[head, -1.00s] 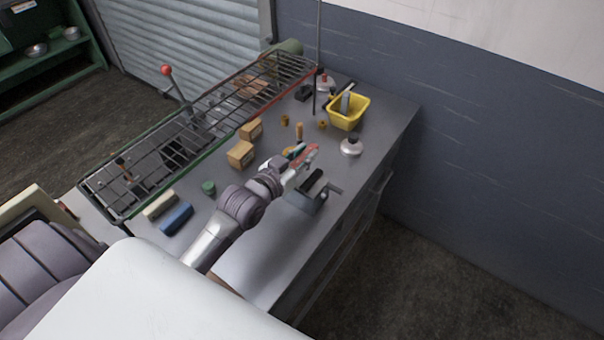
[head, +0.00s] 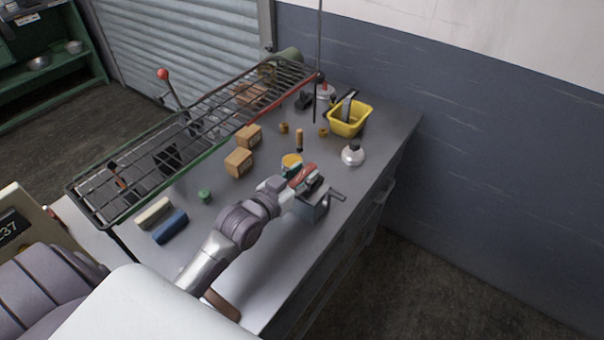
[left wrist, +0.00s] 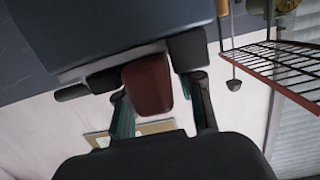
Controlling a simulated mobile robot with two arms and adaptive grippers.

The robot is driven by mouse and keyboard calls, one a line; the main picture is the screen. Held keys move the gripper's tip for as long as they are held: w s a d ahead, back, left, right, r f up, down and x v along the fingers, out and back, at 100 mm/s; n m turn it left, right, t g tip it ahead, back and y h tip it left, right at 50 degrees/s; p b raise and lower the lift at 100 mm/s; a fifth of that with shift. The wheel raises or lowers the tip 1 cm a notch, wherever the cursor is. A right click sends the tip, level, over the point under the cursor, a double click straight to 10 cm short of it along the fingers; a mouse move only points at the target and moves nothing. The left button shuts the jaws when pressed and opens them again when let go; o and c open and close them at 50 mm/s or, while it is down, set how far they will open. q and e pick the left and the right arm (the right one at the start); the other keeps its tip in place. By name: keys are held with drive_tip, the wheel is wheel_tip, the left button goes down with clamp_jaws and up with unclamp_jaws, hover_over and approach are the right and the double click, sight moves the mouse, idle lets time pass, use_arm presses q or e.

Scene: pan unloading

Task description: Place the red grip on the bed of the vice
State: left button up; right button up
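The red grip (head: 303,174) is at the upper left of the grey-blue vice (head: 317,208) on the bench. In the left wrist view the red grip (left wrist: 147,86) shows between the vice's two dark jaw parts, close against the vice's blue-grey body (left wrist: 120,28). My left gripper (head: 290,184) reaches in at the vice. Its fingers (left wrist: 161,100) stand spread either side of the grip, with a gap visible on the right side. The grip's contact with the bed is hidden. My right gripper is not in view.
A yellow bin (head: 349,119) and a white round-based item (head: 353,154) stand beyond the vice. Cardboard boxes (head: 239,162), a yellow-topped can (head: 292,160) and blue (head: 170,226) and beige blocks lie left. A wire rack (head: 150,165) runs along the far-left edge.

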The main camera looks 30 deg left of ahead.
use_arm(q)
drive_tip(key=shift+o, duration=0.3)
drive_tip(key=b+v, duration=0.2)
drive_tip(key=v, duration=1)
idle(1.9)
